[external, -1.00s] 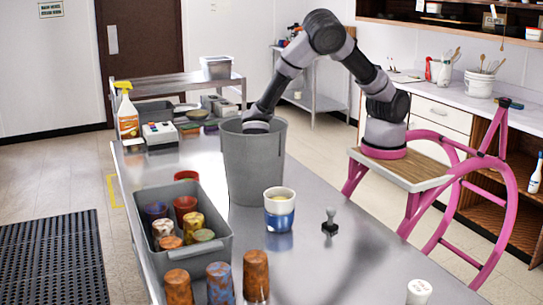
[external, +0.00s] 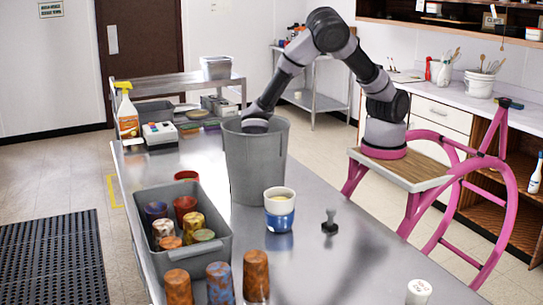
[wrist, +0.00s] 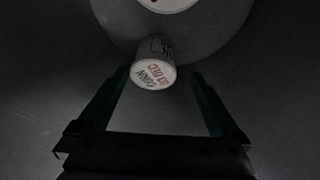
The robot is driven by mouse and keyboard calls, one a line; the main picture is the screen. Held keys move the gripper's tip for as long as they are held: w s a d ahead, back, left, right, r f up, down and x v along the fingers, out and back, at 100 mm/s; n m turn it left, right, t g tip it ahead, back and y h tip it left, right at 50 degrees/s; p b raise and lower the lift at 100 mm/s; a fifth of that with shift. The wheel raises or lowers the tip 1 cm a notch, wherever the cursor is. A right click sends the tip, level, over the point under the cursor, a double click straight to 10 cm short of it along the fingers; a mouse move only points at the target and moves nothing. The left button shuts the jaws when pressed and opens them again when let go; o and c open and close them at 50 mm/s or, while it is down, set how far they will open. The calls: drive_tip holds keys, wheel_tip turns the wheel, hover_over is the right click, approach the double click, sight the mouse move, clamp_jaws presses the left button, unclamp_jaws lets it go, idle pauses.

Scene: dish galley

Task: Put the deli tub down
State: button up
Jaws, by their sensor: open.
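The deli tub (wrist: 153,70) is small and white, with dark and red print on its lid, and shows in the wrist view inside the dim grey bin. My gripper (wrist: 160,73) is open, with a finger on each side of the tub and a dark gap beside each finger. Whether the tub rests fully on the bottom cannot be told. In the external view the tall grey bin (external: 257,165) stands on the steel table; my wrist goes into its mouth, and the fingers and tub are hidden by its wall.
A pale round thing with red marks (wrist: 167,3) lies beyond the tub. Near the bin are a cup with a blue band (external: 280,219), a dark stamp (external: 330,226) and a grey crate of patterned cups (external: 160,259). Another white tub (external: 419,292) stands at the front right.

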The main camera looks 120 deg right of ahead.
wheel_tip(320, 180, up, 10)
drive_tip(key=shift+w+a+f, duration=0.25)
drive_tip(key=shift+a, duration=0.15)
idle(0.3)
drive_tip(key=s+a+r+n+t+y, duration=0.1)
drive_tip(key=s+a+r+t+y, duration=0.15)
drive_tip(key=r, duration=0.65)
drive_tip(key=s+a+r+n+t+y, duration=0.2)
drive_tip(key=a+r+t+y, duration=0.15)
drive_tip(key=r, duration=0.65)
drive_tip(key=s+a+r+n+t, duration=0.2)
drive_tip(key=s+a+r+n, duration=0.2)
drive_tip(key=n, duration=0.5)
drive_tip(key=s+a+r+n+t, duration=0.1)
drive_tip(key=s+a+r+n, duration=0.4)
drive_tip(key=s+a+n, duration=0.3)
drive_tip(key=s+a, duration=0.1)
drive_tip(key=s, duration=0.2)
drive_tip(key=shift+n+t, duration=0.4)
